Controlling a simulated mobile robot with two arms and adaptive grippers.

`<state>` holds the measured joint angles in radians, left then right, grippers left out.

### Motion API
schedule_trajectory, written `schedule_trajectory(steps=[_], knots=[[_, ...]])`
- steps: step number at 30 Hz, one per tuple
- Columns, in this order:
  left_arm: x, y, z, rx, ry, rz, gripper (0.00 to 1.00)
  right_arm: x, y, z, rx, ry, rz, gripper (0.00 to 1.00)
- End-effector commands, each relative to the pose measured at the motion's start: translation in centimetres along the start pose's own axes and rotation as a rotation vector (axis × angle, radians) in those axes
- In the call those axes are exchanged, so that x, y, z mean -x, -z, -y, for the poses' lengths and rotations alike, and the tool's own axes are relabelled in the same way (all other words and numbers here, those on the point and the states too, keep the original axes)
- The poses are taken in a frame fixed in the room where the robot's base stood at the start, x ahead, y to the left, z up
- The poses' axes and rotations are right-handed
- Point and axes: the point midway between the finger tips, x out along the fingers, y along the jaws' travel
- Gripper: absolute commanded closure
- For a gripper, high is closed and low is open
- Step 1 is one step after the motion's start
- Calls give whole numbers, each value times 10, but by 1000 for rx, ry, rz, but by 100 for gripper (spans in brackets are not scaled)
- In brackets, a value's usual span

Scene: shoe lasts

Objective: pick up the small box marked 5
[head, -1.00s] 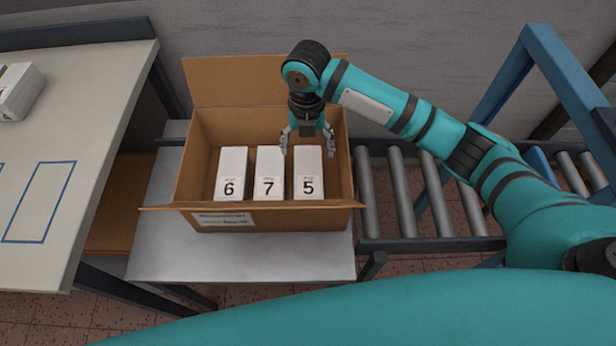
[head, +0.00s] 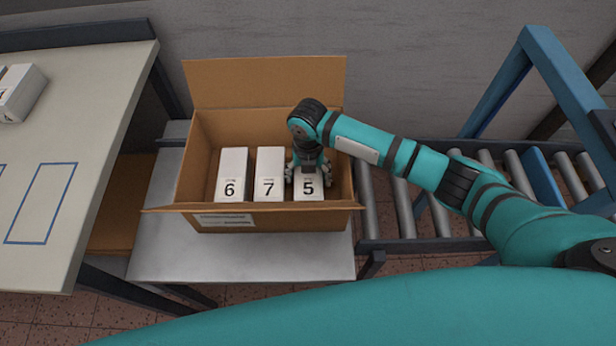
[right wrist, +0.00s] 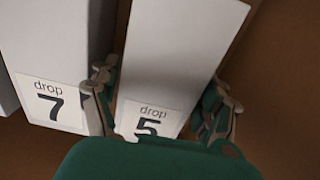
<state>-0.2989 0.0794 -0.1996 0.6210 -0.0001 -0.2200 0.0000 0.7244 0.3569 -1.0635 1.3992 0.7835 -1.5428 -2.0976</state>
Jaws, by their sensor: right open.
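The small white box marked 5 (head: 309,188) stands in the open cardboard carton (head: 240,219), rightmost of three boxes. My right gripper (head: 307,178) is open and lowered into the carton, with a finger on either side of box 5. In the right wrist view, box 5 (right wrist: 180,55) lies between the two fingers (right wrist: 162,105), and its label is partly covered by the gripper's green body. I cannot tell whether the fingers touch it. My left gripper is not in view.
Box 7 (head: 269,175) stands close to the left of box 5, near the left finger. Box 6 (head: 231,175) is further left. The carton's walls surround them. A pale table (head: 90,130) is at left; a roller conveyor (head: 405,205) is at right.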

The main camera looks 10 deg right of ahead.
Motion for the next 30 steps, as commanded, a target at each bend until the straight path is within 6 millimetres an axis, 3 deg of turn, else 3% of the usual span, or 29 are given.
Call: schedule_trajectory(steps=[4,15,26,30], knots=[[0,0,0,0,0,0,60,0,0,0,0,0,0,22],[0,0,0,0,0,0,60,0,0,0,0,0,0,71],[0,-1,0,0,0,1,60,2,0,0,0,-1,1,71],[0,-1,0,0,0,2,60,15,-1,-1,1,-3,2,71]])
